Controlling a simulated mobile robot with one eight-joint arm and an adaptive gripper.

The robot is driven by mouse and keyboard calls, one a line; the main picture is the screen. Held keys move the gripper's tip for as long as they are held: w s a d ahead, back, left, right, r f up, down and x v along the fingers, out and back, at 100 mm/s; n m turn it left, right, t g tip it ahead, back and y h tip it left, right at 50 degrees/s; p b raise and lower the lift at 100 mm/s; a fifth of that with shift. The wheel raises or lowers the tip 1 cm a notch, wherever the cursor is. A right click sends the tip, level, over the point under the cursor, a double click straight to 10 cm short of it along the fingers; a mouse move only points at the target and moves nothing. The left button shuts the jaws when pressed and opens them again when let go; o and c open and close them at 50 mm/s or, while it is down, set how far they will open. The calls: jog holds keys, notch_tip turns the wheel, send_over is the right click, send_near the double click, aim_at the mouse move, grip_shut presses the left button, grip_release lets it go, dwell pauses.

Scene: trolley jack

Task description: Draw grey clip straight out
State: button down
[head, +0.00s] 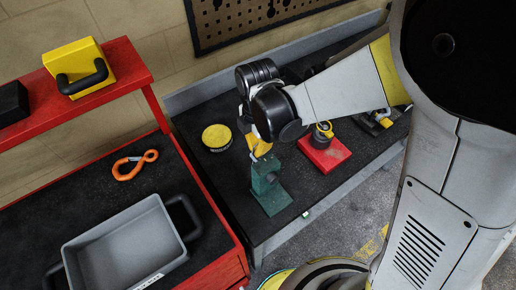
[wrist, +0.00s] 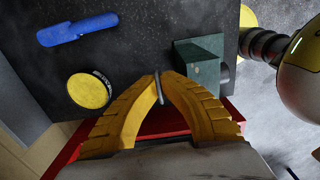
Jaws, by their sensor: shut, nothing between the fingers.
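My gripper (head: 258,152) has yellow fingers and hangs over the dark bench, just behind and above a green block-like fixture (head: 269,189). In the wrist view the fingers come together at their tips (wrist: 159,76), beside the green fixture (wrist: 198,62). They are shut with nothing held. A thin grey piece (wrist: 158,90) shows at the fingertips; it may be the grey clip, but I cannot tell what it is attached to. No clip can be made out clearly in the head view, where my gripper and wrist cover that area.
A round yellow-topped tin (head: 217,137) and a red-based item (head: 323,153) stand on the bench (head: 205,175). A blue tool (wrist: 77,29) lies on it in the wrist view. A red trolley at left carries a grey bin (head: 125,245) and an orange hook (head: 135,164).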

jog(key=shift+r, duration=0.1)
jog(key=shift+r+p, duration=2.45)
jog(key=shift+r, duration=1.05)
jog(key=shift+r+p, duration=1.8)
jog(key=shift+r, duration=0.7)
jog(key=shift+f, duration=0.1)
